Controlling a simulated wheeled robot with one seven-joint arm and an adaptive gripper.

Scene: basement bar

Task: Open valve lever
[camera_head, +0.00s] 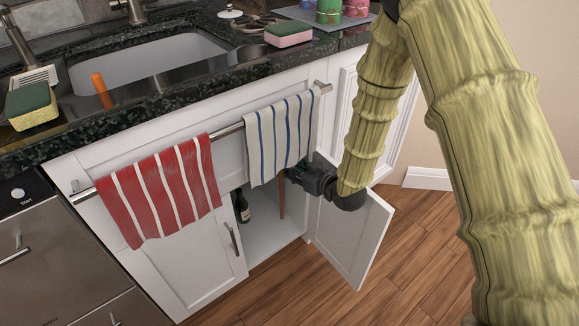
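No valve lever can be made out in the head view. My gripper (297,172) is dark and sits at the opening of the cabinet under the sink, just below the blue-striped towel and beside the open right door (350,236). Its fingertips are small, dark and partly hidden, so I cannot tell whether they are open or hold anything. Inside the cabinet (264,240) a thin brown upright rod (282,197) shows close to the gripper. A dark bottle (242,207) stands further left. The upper inside of the cabinet is hidden by the towel and cabinet front.
A red-striped towel (160,192) and a blue-striped towel (283,137) hang from a metal bar (228,130). The left cabinet door (190,262) looks shut. Above are the dark counter (215,75) and sink (150,65). Wooden floor (415,270) lies clear at right.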

